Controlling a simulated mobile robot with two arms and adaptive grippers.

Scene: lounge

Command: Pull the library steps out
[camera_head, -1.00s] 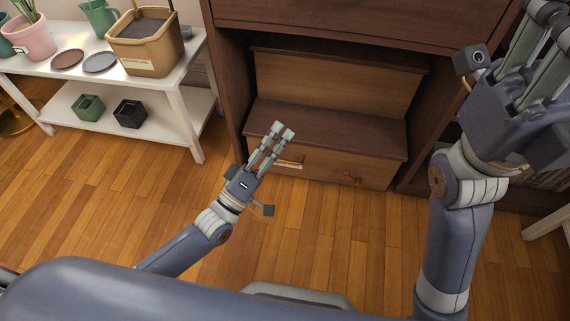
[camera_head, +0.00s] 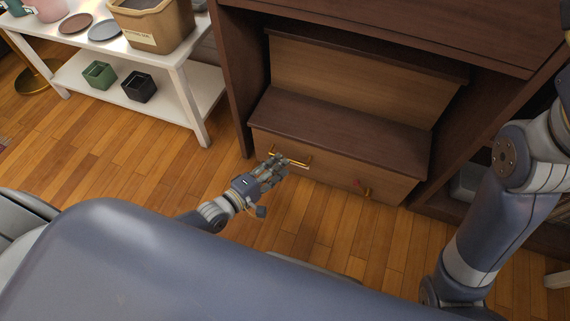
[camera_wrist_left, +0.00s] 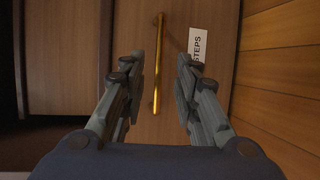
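The library steps (camera_head: 345,120) are a two-tread wooden unit with dark treads, standing in the dark wood bay. A brass bar handle (camera_head: 303,163) is on the left of the lower front face. It also shows in the left wrist view (camera_wrist_left: 158,65), with a white label reading STEPS (camera_wrist_left: 197,58) beside it. My left gripper (camera_head: 279,163) is at this handle. In the left wrist view its fingers (camera_wrist_left: 155,85) are spread, one on each side of the bar, with a gap on both sides. My right arm is at the right edge of the head view; its gripper is out of view.
A white shelf (camera_head: 178,68) with pots and plates stands at the left. The wooden floor (camera_head: 200,180) before the steps is clear.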

